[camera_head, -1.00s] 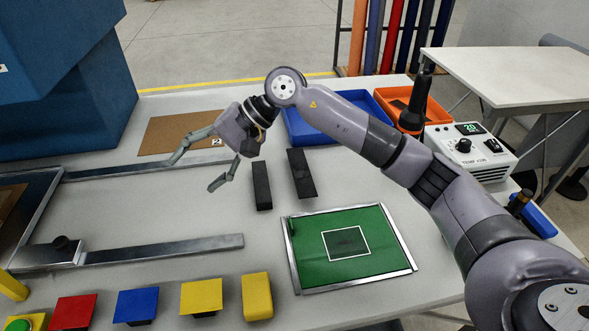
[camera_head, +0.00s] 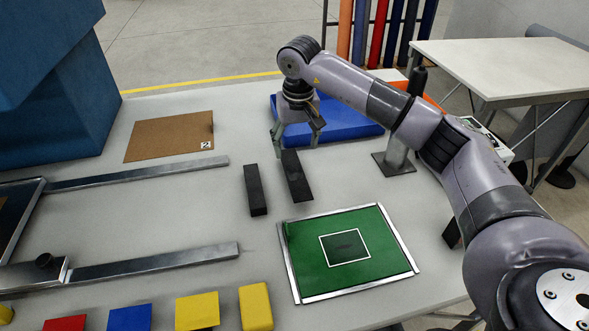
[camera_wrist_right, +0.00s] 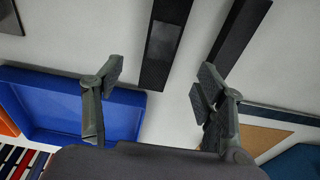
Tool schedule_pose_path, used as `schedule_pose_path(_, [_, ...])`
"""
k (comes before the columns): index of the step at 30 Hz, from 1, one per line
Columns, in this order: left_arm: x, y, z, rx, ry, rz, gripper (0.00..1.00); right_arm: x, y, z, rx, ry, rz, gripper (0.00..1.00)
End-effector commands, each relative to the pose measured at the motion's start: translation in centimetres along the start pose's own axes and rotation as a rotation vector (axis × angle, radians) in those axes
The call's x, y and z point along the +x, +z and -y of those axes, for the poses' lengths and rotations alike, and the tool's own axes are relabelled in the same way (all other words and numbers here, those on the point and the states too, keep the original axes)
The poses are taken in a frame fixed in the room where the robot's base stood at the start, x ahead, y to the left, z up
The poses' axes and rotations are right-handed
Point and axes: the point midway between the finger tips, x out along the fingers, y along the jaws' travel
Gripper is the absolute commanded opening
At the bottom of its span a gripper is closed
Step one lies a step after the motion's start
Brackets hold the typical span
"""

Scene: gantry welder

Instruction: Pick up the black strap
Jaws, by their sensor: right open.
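Two black strips lie side by side on the light table; I cannot tell for certain which is the strap. The right-hand strip (camera_head: 297,178) looks flat and wider; the left-hand strip (camera_head: 256,192) looks narrow and block-like. My right gripper (camera_head: 297,147) is open over the far end of the right-hand strip, pointing down. In the right wrist view, this strip (camera_wrist_right: 168,38) runs between the open fingers (camera_wrist_right: 160,76), with no finger seen closed on it. The other strip (camera_wrist_right: 241,32) lies outside the fingers. My left gripper is not in view.
A blue tray (camera_head: 350,128) lies just behind my right gripper. A green board (camera_head: 300,259) with a metal rim lies in front of the strips. A metal stand (camera_head: 396,158) is to the right, partly behind my arm. Metal rails (camera_head: 150,263) and a brown board (camera_head: 150,140) lie left.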

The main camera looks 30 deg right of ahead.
Motion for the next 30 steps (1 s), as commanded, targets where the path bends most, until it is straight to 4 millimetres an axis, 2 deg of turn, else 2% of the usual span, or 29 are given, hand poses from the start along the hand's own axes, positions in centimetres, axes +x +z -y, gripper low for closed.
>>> schedule_pose_path(3, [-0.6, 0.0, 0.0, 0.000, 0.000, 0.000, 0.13, 1.6, 0.0, 0.0, 0.001, 0.000, 0.002, 0.65])
schedule_pose_path(11, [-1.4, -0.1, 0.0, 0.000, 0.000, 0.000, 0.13, 3.4, 0.2, 0.1, 0.000, -0.001, 0.002, 0.65])
schedule_pose_path(15, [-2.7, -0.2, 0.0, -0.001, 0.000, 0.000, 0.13, 5.3, 0.8, 0.2, 0.000, -0.001, 0.005, 0.65])
schedule_pose_path(20, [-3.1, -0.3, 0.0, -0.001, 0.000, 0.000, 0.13, 7.4, 0.7, 0.2, 0.001, -0.002, 0.001, 0.65])
schedule_pose_path(28, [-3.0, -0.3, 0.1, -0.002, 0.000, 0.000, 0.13, 7.9, 0.7, 0.2, 0.001, -0.001, -0.001, 0.65])
schedule_pose_path(30, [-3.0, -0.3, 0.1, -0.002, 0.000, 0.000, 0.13, 7.9, 0.7, 0.2, 0.001, -0.001, -0.001, 0.62])
